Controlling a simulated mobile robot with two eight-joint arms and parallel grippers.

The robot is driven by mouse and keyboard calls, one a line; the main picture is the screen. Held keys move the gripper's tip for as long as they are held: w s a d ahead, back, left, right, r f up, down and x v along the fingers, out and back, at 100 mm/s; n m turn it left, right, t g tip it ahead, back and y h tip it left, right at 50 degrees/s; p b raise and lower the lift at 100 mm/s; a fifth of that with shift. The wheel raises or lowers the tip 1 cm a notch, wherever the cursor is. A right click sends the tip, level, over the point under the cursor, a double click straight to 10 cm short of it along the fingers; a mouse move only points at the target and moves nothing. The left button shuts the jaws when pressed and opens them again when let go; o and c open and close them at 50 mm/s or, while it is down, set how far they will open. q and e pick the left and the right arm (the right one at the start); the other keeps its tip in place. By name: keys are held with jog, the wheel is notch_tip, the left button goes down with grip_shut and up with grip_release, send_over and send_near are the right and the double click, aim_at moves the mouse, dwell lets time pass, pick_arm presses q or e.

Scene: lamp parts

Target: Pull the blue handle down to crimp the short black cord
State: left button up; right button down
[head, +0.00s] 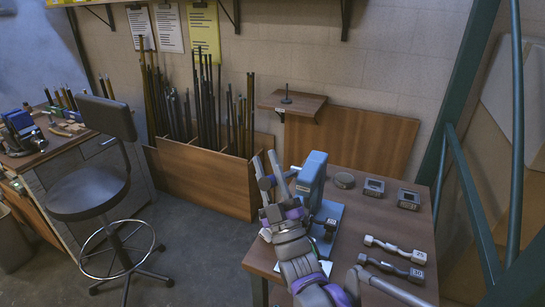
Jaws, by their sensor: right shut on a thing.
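A blue press (312,178) stands on the wooden table at the right of the head view, with a darker blue base (331,214). My right gripper (267,172) is at the press's left side, its grey fingers pointing up and away. It is shut on a part beside the press, apparently the handle, which the fingers mostly hide. I cannot make out the handle's blue surface or its angle. The short black cord cannot be told apart from the dark parts at the press base. My left gripper is not in view.
The table (342,262) also bears a round grey piece (344,180), two square grey blocks (374,187) (409,199) and two labelled grey pieces (395,248) (391,267). A stool (90,195) and a wooden bin of rods (205,178) stand to the left. Green posts (470,80) rise at right.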

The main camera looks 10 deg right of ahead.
jog(key=shift+s+a+f+n+y+b, duration=0.15)
jog(key=shift+s+f+n+y+b, duration=0.15)
jog(key=shift+f+n+y, duration=0.3)
jog(key=shift+s+a+f+n+y+b, duration=0.15)
jog(key=shift+a+f+n+y+b, duration=0.15)
jog(key=shift+n+y, duration=0.35)
jog(key=shift+s+a+f+n+y+b, duration=0.1)
jog(key=shift+s+f+n+y+b, duration=0.15)
jog(key=shift+f+n+y, duration=0.35)
jog(key=shift+y, duration=0.35)
jog(key=c, duration=0.6)
grip_release()
jog(key=shift+r, duration=0.1)
jog(key=b+v, duration=0.1)
jog(key=v, duration=1)
jog(key=shift+r, duration=0.1)
